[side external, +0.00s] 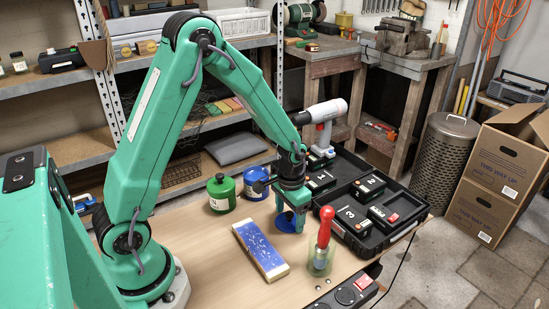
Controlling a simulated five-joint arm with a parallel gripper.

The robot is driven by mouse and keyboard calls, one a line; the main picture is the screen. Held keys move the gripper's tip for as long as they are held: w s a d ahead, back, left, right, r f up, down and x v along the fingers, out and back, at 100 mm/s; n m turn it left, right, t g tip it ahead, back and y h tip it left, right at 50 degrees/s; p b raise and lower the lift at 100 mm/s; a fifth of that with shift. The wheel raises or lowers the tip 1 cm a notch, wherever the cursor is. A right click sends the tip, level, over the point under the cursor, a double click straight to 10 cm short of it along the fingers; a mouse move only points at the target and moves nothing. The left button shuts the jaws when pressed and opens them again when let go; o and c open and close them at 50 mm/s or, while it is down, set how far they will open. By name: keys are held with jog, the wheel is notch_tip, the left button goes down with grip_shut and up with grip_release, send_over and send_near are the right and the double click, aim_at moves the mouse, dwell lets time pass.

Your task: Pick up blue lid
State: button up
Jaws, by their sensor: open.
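A dark blue round piece, which looks like the blue lid (286,223), lies low at the table surface beneath my gripper (292,222). My gripper points down with its fingers apart, at the lid. The fingers cover part of the lid, and I cannot tell whether they touch it. A blue jar (256,184) stands behind and to the left of my gripper. Its top is partly dark and small in the picture.
A green jar (221,194) stands left of the blue one. A blue-topped wooden block (261,250) lies in front. A red-handled tool in a clear cup (322,245) stands close on the right. A black open case (397,233) with numbered battery packs lies beyond it.

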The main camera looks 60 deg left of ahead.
aim_at(289, 212)
jog(key=c, duration=1.2)
jog(key=shift+s+f, duration=0.1)
jog(key=shift+f, duration=0.05)
jog(key=shift+r, duration=0.4)
grip_shut()
notch_tip(289, 212, up, 10)
jog(key=shift+f, duration=0.25)
jog(key=shift+a, duration=0.1)
